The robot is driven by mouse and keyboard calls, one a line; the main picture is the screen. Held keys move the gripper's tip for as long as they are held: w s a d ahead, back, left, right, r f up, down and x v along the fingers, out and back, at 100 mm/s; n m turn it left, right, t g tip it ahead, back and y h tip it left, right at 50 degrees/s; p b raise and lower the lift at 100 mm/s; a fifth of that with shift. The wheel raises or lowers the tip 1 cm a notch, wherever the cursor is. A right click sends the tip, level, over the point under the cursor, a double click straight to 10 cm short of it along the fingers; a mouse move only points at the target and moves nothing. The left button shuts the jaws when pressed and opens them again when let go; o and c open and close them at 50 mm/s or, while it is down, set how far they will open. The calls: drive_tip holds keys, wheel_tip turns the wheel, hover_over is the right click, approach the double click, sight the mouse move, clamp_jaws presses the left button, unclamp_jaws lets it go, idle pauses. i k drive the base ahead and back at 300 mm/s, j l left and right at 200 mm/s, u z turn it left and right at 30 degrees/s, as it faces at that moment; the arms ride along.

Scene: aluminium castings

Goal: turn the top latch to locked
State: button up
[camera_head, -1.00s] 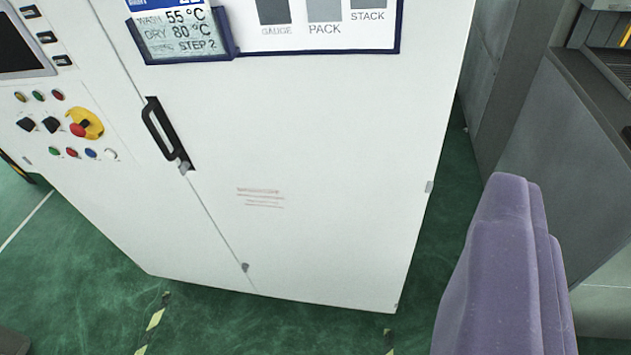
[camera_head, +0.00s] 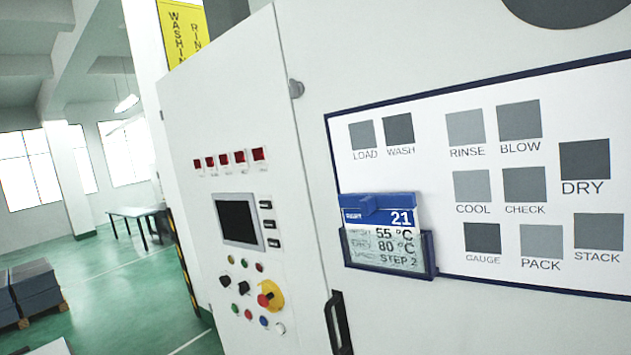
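The top latch (camera_head: 296,88) is a small grey rounded piece on the seam at the upper edge of the white cabinet door. It is small in the view, and I cannot tell whether it is turned to locked. The black door handle (camera_head: 338,322) is lower on the same seam, cut off by the bottom edge. My gripper is not in view.
A blue-framed board (camera_head: 450,215) with grey squares and a card holder (camera_head: 388,250) is on the cabinet front. The control panel (camera_head: 240,222) has a screen, buttons and a yellow-and-red stop knob. Green floor (camera_head: 110,290) lies open at left, with stacked grey sheets (camera_head: 38,285).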

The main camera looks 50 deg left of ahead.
sight(296, 89)
drive_tip(key=u, duration=1.25)
